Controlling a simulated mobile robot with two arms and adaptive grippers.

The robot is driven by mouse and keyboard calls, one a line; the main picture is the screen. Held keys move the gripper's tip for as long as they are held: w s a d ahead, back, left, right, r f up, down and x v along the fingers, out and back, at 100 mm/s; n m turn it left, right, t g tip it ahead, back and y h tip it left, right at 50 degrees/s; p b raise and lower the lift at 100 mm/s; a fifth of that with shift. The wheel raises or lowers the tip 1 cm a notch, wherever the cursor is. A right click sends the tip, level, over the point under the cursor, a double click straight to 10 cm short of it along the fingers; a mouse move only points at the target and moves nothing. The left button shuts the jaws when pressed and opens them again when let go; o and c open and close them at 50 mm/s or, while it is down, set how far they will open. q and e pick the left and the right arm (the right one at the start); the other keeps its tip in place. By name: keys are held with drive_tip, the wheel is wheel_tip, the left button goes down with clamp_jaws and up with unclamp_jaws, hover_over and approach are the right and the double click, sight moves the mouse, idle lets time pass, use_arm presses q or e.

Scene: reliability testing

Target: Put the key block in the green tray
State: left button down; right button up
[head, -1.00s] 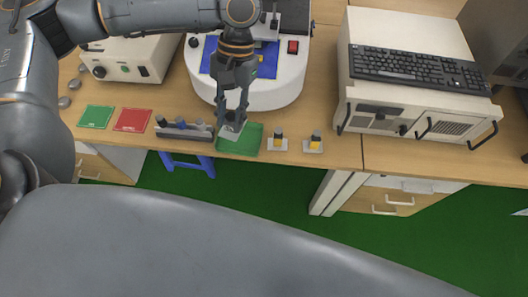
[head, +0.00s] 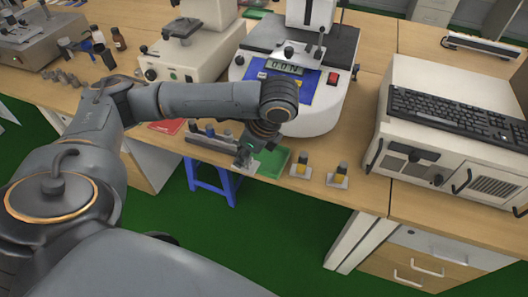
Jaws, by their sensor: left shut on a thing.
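My left gripper (head: 245,155) points down at the left end of the green tray (head: 273,163), near the front edge of the bench. It is shut on a small pale grey piece (head: 253,166), which I take to be the key block. The piece shows just below the fingertips, over or against the tray's left side. I cannot tell whether it touches the tray floor. The fingers and wrist hide most of it. The visible right part of the tray is empty. My right gripper is not in view.
Two yellow-and-black pieces on pale plates (head: 301,164) (head: 339,176) stand right of the tray. A grey rack (head: 211,141) with several dark pieces stands to the left. A red mat (head: 167,126) lies further left.

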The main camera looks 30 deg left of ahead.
use_arm(q)
drive_tip(key=w+f, duration=0.3)
drive_tip(key=w+a+f, duration=0.1)
drive_tip(key=w+f, duration=0.1)
drive_tip(key=w, duration=0.2)
drive_tip(key=w+a+f, duration=0.1)
drive_tip(key=w+f, duration=0.2)
drive_tip(key=w, duration=0.1)
drive_tip(key=shift+w+a+f, duration=0.2)
drive_tip(key=shift+w+f, duration=0.05)
drive_tip(key=shift+f, duration=0.05)
drive_tip(key=shift+w+a+f+b, duration=0.1)
drive_tip(key=shift+w+f+b, duration=0.2)
drive_tip(key=shift+w+f, duration=0.15)
wheel_tip(320, 180, down, 2)
drive_tip(key=shift+s+f, duration=0.15)
drive_tip(key=shift+f, duration=0.3)
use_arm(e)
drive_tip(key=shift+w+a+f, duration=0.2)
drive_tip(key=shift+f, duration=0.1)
use_arm(q)
drive_tip(key=shift+f, duration=0.1)
drive_tip(key=c, duration=1.1)
unclamp_jaws()
